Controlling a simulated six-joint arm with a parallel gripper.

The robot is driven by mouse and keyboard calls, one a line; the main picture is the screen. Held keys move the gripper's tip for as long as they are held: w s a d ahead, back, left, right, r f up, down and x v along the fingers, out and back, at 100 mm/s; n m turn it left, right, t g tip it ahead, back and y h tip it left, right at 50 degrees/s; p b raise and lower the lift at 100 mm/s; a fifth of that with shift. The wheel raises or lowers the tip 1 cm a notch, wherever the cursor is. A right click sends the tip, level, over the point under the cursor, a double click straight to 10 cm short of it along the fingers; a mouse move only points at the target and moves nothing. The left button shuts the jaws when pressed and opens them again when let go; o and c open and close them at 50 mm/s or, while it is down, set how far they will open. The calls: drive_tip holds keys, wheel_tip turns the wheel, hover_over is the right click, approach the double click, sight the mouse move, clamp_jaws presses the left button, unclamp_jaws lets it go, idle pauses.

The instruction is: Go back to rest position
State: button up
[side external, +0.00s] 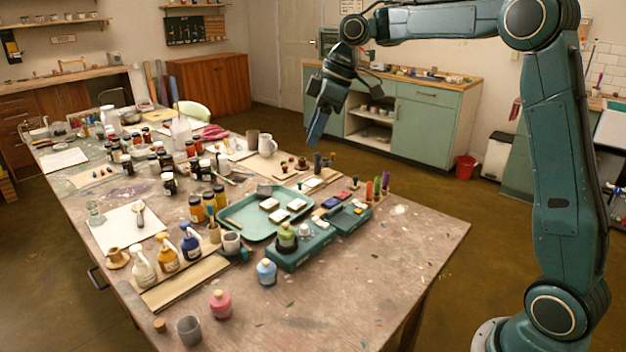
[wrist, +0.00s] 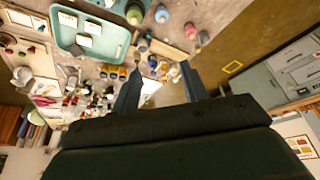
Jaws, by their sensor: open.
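My gripper (side external: 318,128) hangs in the air above the far right side of the table in the side view, pointing down with the arm raised. In the wrist view its two fingers (wrist: 158,88) stand apart, with nothing between them but the distant table. It touches no object. The worktable (side external: 400,245) lies below it, covered in bottles, jars and trays.
A teal tray (side external: 236,211) with pale blocks, a green stand (side external: 288,259) with a bottle, a blue bottle (side external: 266,272) and a pink bottle (side external: 220,304) stand on the table. A green cabinet (side external: 425,125) stands behind. The table's right end is mostly clear.

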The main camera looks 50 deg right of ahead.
drive_tip(key=s+a+r+m, duration=0.2)
drive_tip(key=s+a+r, duration=0.15)
drive_tip(key=s, duration=0.55)
drive_tip(key=s+f+m+t+h, duration=0.1)
drive_tip(key=s+f+m, duration=0.2)
drive_tip(key=s, duration=0.8)
drive_tip(key=s+f+m+t+h, duration=0.1)
drive_tip(key=s+f+m+h, duration=0.1)
drive_tip(key=s, duration=0.9)
drive_tip(key=shift+f+m, duration=0.8)
drive_tip(key=shift+f, duration=0.05)
